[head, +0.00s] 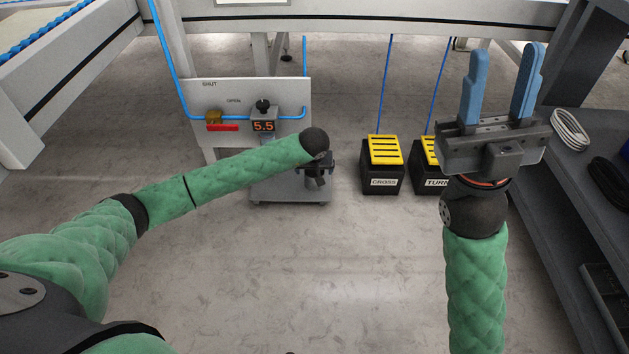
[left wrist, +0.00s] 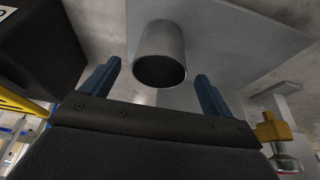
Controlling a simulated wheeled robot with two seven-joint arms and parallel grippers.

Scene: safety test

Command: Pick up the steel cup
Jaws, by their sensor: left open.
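The steel cup (left wrist: 161,42) shows in the left wrist view as a grey cylinder with a dark round mouth, standing on a grey plate (left wrist: 225,32). It is hidden in the head view. My left gripper (left wrist: 157,70) is open, with one blue finger on each side of the near part of the cup; I cannot tell whether they touch it. In the head view my left gripper (head: 316,172) is small and dark, partly hidden by its arm, over the base plate. My right gripper (head: 501,82) is raised at the right, fingers wide apart and empty.
A white panel (head: 285,88) carries a red valve handle (head: 222,128), a blue hose and a display (head: 263,126) reading 5.5. Yellow-topped black boxes marked CROSS (head: 383,183) and TURN (head: 430,184) stand to its right. A dark shelf (head: 572,170) is at far right. Front floor is clear.

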